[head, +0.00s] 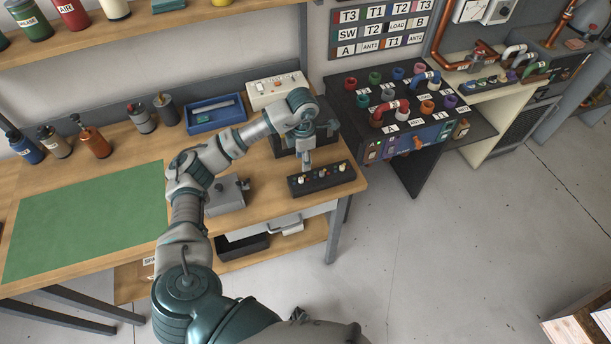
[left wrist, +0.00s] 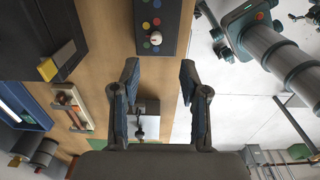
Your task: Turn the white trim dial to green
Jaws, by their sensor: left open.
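A black dial panel (head: 321,180) lies near the front right edge of the wooden bench. The left wrist view shows part of this panel (left wrist: 171,12), with a round white dial (left wrist: 155,38) on it and coloured dots around the dial, among them yellow, blue, green and red. I cannot tell which dot the dial points to. My left gripper (head: 306,164) is just behind the panel in the head view. In the left wrist view its two fingers (left wrist: 158,66) are spread wide and empty, with the white dial beyond their tips and apart from them. My right gripper is not in view.
A grey box (head: 228,194) with a lever stands left of the panel. A blue tray (head: 214,113) and a cream switch box (head: 277,90) stand behind. A green mat (head: 85,220) covers the bench's left part. A rack with coloured sockets (head: 408,106) stands right, past a gap.

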